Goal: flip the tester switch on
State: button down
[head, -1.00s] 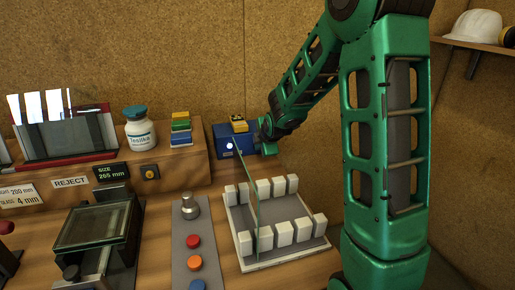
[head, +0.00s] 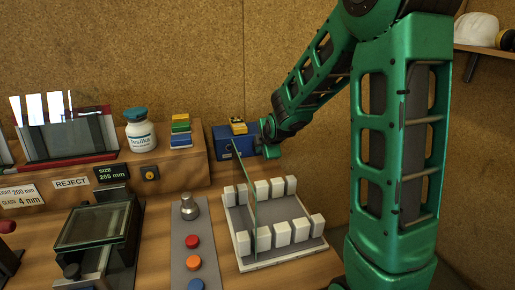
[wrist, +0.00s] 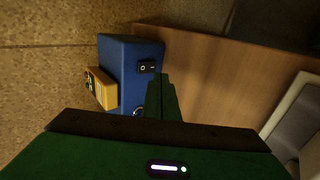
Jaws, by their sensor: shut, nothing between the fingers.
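The tester is a blue box (head: 224,141) with a yellow part on it, at the back of the bench in the head view. In the wrist view the blue box (wrist: 117,62) shows a black rocker switch (wrist: 147,66) with white marks. Which side of the rocker is pressed in is too small to tell. My gripper (head: 266,150) is at the tester's right side in the head view. In the wrist view my gripper's fingers (wrist: 161,84) are shut and empty, just beside and below the switch. Contact cannot be told. A round fitting (wrist: 138,112) is partly hidden by my gripper.
An upright glass pane (head: 247,200) stands in a rack with white blocks (head: 275,263) in front of the tester. A post with buttons (head: 194,241), a white jar (head: 140,134) and a dark glass-topped fixture (head: 93,226) are to the left. Cork walls close the back and right.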

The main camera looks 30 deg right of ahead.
jog(key=v, duration=1)
